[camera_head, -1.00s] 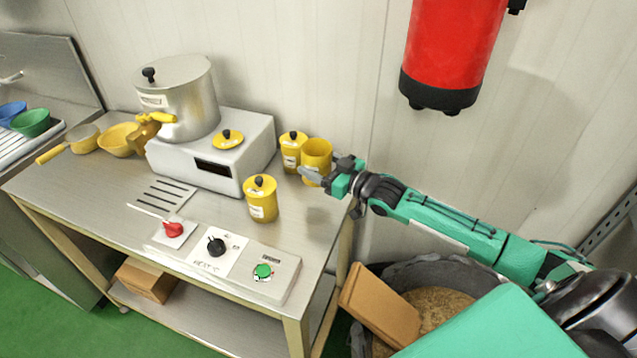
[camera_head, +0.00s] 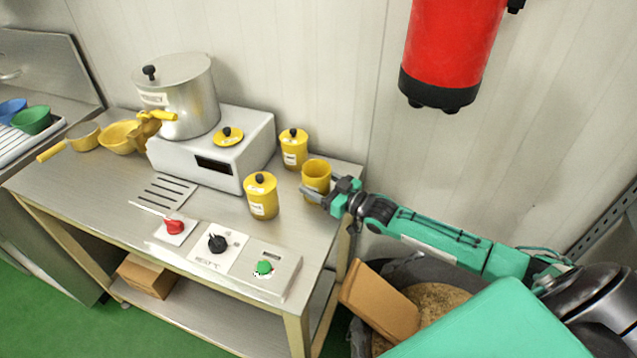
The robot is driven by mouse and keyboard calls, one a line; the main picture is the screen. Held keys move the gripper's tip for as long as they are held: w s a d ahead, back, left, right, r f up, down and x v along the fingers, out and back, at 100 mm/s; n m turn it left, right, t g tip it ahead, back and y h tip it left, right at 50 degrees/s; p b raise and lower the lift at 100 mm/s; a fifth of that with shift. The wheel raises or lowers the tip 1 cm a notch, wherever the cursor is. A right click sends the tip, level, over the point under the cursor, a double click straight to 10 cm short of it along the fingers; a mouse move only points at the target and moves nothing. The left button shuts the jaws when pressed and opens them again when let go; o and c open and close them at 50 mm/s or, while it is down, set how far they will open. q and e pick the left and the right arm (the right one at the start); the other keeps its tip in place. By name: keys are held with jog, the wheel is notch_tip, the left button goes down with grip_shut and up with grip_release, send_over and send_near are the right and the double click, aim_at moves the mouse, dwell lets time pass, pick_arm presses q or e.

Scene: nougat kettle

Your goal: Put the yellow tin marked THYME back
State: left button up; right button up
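Three yellow tins stand at the right end of the steel table; their labels are too small to read, so I cannot tell which says THYME. One lidded tin (camera_head: 294,149) is at the back by the wall. Another lidded tin (camera_head: 262,196) is nearer the front. A lidless tin (camera_head: 317,172) is at the right. My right gripper (camera_head: 314,190) is at this open tin, one finger across its near side, the other mostly hidden; it appears shut on it. Whether the tin touches the table is unclear. A yellow lid (camera_head: 228,136) lies on the white cooker. My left gripper is not in view.
The white cooker (camera_head: 240,165) carries a steel pot (camera_head: 190,95). A control panel (camera_head: 225,252) with knobs lies along the front edge. A yellow bowl (camera_head: 118,137) is at the left. A red cylinder (camera_head: 452,45) hangs on the wall. A bin (camera_head: 425,272) stands below right.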

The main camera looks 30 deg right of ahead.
jog(key=o, duration=0.4)
jog(key=shift+c, duration=0.2)
jog(key=shift+r, duration=0.15)
jog(key=b+v, duration=0.1)
jog(key=v, duration=1.1)
jog(key=shift+b, duration=0.3)
